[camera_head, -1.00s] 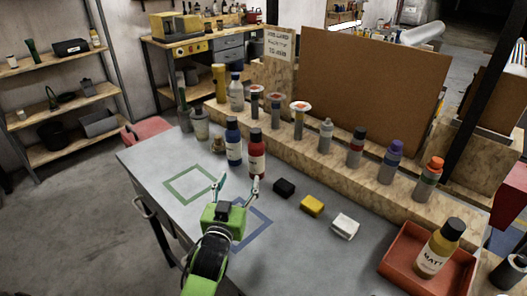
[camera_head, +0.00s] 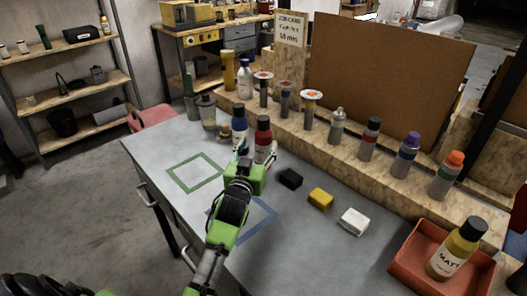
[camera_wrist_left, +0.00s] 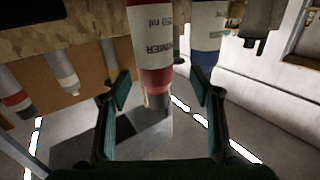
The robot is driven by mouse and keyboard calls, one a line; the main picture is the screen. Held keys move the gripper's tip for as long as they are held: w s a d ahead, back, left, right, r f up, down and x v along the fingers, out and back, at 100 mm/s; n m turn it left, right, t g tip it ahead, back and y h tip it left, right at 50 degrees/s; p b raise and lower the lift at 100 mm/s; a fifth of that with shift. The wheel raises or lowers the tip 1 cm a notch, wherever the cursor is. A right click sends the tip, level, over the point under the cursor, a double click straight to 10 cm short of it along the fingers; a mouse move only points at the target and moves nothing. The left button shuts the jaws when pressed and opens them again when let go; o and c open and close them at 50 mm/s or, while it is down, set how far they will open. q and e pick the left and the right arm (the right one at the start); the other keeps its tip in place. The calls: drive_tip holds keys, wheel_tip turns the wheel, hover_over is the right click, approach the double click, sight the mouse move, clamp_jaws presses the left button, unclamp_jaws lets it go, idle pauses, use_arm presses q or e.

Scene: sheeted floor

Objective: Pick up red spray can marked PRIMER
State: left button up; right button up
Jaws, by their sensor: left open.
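The red spray can (camera_head: 263,140) with a black cap stands upright on the grey table, beside a blue can (camera_head: 240,136). In the left wrist view the red can (camera_wrist_left: 152,45) appears upside down, and part of the word PRIMER reads on its white label. My left gripper (camera_head: 254,157) is open at the red can, and its hand hides the can's lower part in the head view. In the left wrist view the can lines up between the two fingertips (camera_wrist_left: 160,90), with a gap on each side. I see no contact.
The blue can (camera_wrist_left: 207,30) is close behind one fingertip. A wooden ledge (camera_head: 343,161) with several cans and bottles runs behind. Black, yellow (camera_head: 320,199) and white blocks lie to the right. A red tray (camera_head: 405,262) holds a yellow MATT can (camera_head: 455,252).

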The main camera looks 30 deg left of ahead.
sight(262, 144)
use_arm(q)
drive_tip(key=shift+w+b, duration=0.35)
drive_tip(key=shift+w, duration=0.15)
drive_tip(key=x, duration=0.1)
drive_tip(key=b+x, duration=0.2)
drive_tip(key=shift+w+d+f, duration=0.15)
drive_tip(key=shift+w+d, duration=0.1)
drive_tip(key=shift+w, duration=0.05)
drive_tip(key=shift+w+a, duration=0.15)
drive_tip(key=shift+w, duration=0.15)
drive_tip(key=shift+r, duration=0.2)
drive_tip(key=shift+s, duration=0.1)
drive_tip(key=c, duration=1.4)
